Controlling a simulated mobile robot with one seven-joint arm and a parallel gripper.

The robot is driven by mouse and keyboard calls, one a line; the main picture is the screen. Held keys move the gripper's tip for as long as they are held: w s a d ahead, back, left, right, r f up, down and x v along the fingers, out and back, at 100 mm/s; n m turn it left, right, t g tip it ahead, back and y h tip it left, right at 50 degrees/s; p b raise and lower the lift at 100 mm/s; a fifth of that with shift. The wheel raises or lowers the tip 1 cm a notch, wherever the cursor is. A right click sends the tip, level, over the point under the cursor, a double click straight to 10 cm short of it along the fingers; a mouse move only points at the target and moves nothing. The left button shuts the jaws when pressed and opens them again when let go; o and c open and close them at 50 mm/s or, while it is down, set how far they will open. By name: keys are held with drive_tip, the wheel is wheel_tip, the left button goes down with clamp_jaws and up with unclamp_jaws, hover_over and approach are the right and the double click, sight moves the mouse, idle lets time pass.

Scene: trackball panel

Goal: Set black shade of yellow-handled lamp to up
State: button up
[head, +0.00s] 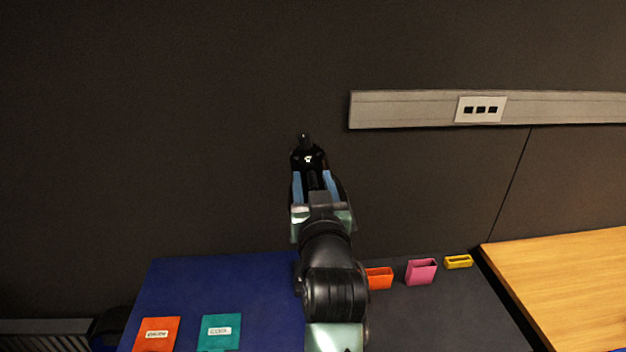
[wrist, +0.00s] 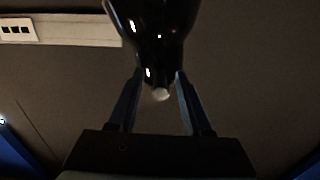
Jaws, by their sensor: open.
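A glossy black lamp shade (wrist: 155,30) fills the top middle of the wrist view, and a small pale round tip, perhaps the bulb (wrist: 160,94), shows at its lower end. My gripper (wrist: 159,76) is open, with one blue finger on each side of the shade's narrow end. Whether the fingers touch it I cannot tell. In the head view the shade (head: 308,158) shows small and dark just beyond the fingertips of my gripper (head: 312,175), against the dark wall. The lamp's yellow handle and stand do not show; my arm may hide them.
Below lie a blue surface (head: 200,282) with orange (head: 156,335) and teal (head: 219,332) labelled blocks, and a dark surface with orange (head: 379,279), pink (head: 421,271) and yellow (head: 458,262) holders. A wooden tabletop (head: 560,280) is at right. A socket rail (head: 410,109) crosses the wall.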

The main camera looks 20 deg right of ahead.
clamp_jaws()
idle(1.4)
